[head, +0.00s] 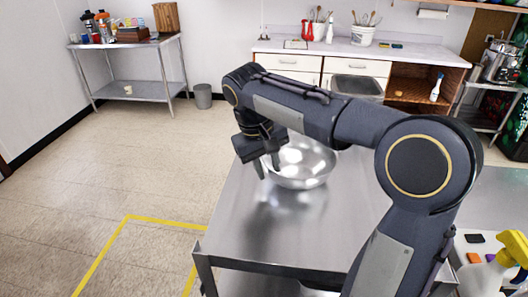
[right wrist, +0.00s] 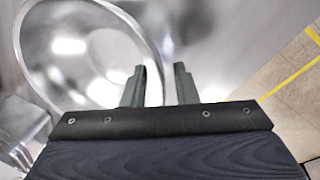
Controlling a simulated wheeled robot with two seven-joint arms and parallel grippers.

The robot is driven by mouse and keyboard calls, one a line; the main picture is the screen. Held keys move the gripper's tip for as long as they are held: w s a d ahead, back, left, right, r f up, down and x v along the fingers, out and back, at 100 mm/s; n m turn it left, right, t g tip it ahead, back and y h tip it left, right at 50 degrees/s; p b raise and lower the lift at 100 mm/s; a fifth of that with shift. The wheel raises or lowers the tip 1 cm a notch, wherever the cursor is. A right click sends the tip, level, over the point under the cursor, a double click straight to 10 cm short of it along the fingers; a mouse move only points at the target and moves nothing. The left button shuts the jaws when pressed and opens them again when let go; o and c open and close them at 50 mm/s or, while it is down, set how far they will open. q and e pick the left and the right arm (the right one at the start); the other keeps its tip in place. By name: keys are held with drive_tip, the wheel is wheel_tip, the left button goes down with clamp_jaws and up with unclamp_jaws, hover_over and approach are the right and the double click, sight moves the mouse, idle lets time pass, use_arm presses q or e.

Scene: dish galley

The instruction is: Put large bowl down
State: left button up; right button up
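The large bowl (head: 306,165) is a shiny metal bowl, upright at the far part of a steel table (head: 262,225). It appears to rest on the tabletop, with its reflection below. My right gripper (head: 266,167) points down at the bowl's left rim. In the right wrist view the bowl (right wrist: 75,60) fills the left side, and its rim runs up to the gap between the fingers of my right gripper (right wrist: 158,85). The fingers stand apart, one on the bowl's inner side and one outside. My right arm hides part of the bowl's far right side. My left gripper is not in view.
The tabletop is bare in front of the bowl. A spray bottle with a yellow head (head: 512,250) and small coloured blocks are at the lower right. Yellow tape (head: 127,222) marks the open floor at left.

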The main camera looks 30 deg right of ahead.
drive_tip(key=p+v, duration=0.1)
drive_tip(key=v, duration=1)
drive_tip(key=shift+a+r, duration=0.15)
drive_tip(key=shift+r, duration=0.2)
